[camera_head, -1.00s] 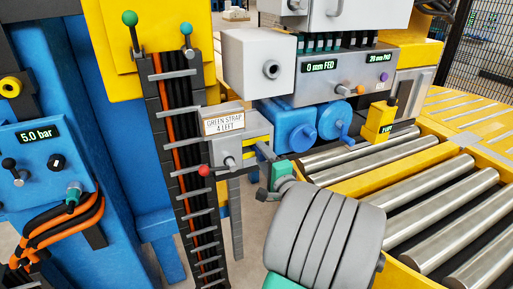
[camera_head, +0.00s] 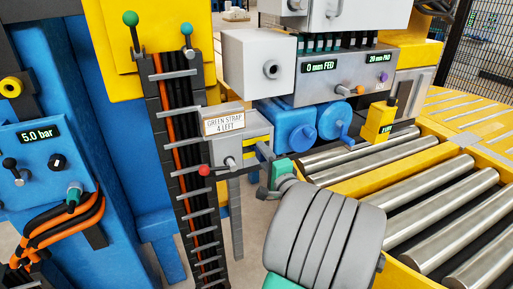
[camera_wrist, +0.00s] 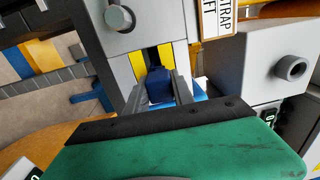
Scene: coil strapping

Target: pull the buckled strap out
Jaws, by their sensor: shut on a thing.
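The grey strap box (camera_head: 243,135) carries a sign reading "GREEN STRAP 4 LEFT". My gripper (camera_wrist: 160,92) is at the mouth of this box, its grey fingers on either side of a dark blue piece (camera_wrist: 159,82) and shut on it. Behind the piece, the box front (camera_wrist: 150,58) has a dark slot with yellow edges. In the head view, my gripper (camera_head: 264,160) is small and partly hidden by my wrist. I cannot tell whether the blue piece is the buckle or the strap's end; no length of strap shows clearly.
A red-knobbed lever (camera_head: 204,171) sticks out left of the box. A dark rack of hoses (camera_head: 188,150) stands beside it. Blue cylinders (camera_head: 297,122) are close on the right, under the grey panel (camera_head: 345,75) reading 0 mm FED. Rollers (camera_head: 440,200) lie further right.

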